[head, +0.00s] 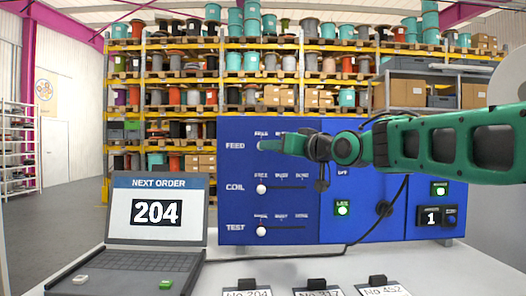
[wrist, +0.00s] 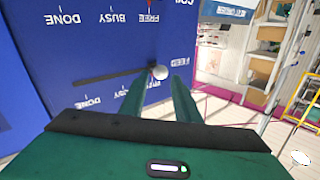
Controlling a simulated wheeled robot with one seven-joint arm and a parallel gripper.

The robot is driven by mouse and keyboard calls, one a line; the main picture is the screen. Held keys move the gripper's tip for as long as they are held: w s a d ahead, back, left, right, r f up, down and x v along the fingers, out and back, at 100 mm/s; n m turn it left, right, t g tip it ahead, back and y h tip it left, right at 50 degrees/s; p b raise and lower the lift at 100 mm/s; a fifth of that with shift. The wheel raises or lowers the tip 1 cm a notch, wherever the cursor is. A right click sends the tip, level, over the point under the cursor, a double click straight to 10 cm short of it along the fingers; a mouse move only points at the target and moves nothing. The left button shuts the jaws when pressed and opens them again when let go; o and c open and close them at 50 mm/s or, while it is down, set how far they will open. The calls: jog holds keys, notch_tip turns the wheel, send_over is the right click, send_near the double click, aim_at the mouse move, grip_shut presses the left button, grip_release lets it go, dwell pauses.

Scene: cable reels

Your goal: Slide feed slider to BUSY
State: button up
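The blue panel (head: 300,238) carries three slider rows: FEED at the top, COIL and TEST below. In the wrist view the picture is upside down, and the white feed slider knob (wrist: 160,72) sits at the FREE end of its dark slot (wrist: 105,77). The BUSY mark is mid-slot and DONE is at the far end. My gripper (wrist: 164,80) is open, its two green fingers apart with the feed knob between or just beyond their tips; contact cannot be told. In the head view my gripper (head: 268,146) covers most of the feed row.
The coil knob (head: 261,189) and test knob (head: 261,231) sit at the left of their slots. A display (head: 157,211) reading 204 stands left of the panel. Tags (head: 318,292) lie on the white table in front. Shelves of reels (head: 180,95) stand behind.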

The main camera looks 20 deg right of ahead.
jog(key=shift+x, duration=2.2)
grip_shut()
jog(key=shift+s, duration=0.1)
